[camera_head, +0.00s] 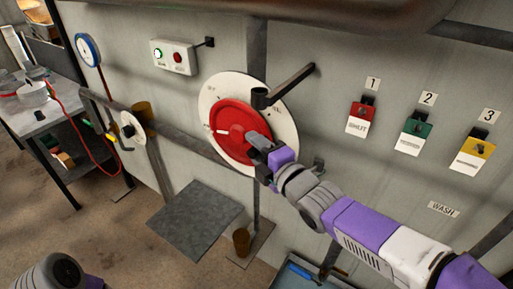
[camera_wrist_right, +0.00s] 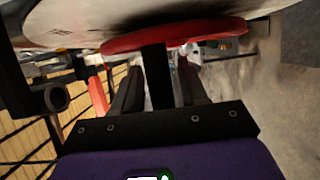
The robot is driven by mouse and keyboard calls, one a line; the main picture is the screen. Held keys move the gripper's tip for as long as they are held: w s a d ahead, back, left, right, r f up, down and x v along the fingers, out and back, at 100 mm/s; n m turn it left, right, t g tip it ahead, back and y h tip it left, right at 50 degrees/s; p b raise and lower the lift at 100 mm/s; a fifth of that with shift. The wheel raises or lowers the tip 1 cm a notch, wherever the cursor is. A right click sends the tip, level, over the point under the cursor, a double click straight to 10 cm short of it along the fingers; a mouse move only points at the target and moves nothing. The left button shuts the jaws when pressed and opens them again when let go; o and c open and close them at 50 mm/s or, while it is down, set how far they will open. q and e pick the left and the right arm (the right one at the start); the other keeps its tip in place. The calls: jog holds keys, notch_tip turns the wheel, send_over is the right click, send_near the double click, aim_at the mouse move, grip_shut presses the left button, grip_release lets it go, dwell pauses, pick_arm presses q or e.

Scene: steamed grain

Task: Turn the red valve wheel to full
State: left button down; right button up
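The red valve wheel (camera_head: 228,117) sits on a round white dial plate (camera_head: 210,92) on the grey wall panel. A short pale mark shows on the wheel's left side. The wheel's red rim and the plate also show at the top of the right wrist view (camera_wrist_right: 125,43). My right gripper (camera_head: 262,151) is at the wheel's lower right side. In the wrist view its two fingers stand either side of a dark post (camera_wrist_right: 157,80) at the wheel. I cannot tell whether they press on it. My left gripper is out of view; only part of that arm shows at bottom left.
A dark bar handle (camera_head: 290,86) sticks out at the plate's upper right. A switch box (camera_head: 174,57) is up left, a smaller white wheel (camera_head: 131,131) lower left. Red, green (camera_head: 417,133) and yellow tagged fixtures hang at right. A table (camera_head: 40,119) stands far left.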

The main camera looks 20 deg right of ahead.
aim_at(246, 128)
grip_shut()
jog(key=shift+w+a+r+g+p, duration=0.15)
jog(key=shift+r+g+p, duration=0.45)
jog(key=shift+r+p, duration=0.2)
jog(key=shift+w+a+r+b, duration=0.25)
jog(key=shift+w+r+b, duration=0.1)
jog(key=shift+r, duration=0.15)
jog(key=shift+w+a+r+b, duration=0.2)
jog(key=shift+r+b, duration=0.15)
jog(key=shift+r, duration=0.2)
jog(key=shift+w+a+r+b, duration=0.25)
jog(key=shift+w+r+b, duration=0.1)
jog(key=shift+r, duration=0.15)
jog(key=shift+o, duration=1.2)
grip_release()
jog(key=shift+a, duration=0.1)
jog(key=shift+f, duration=0.1)
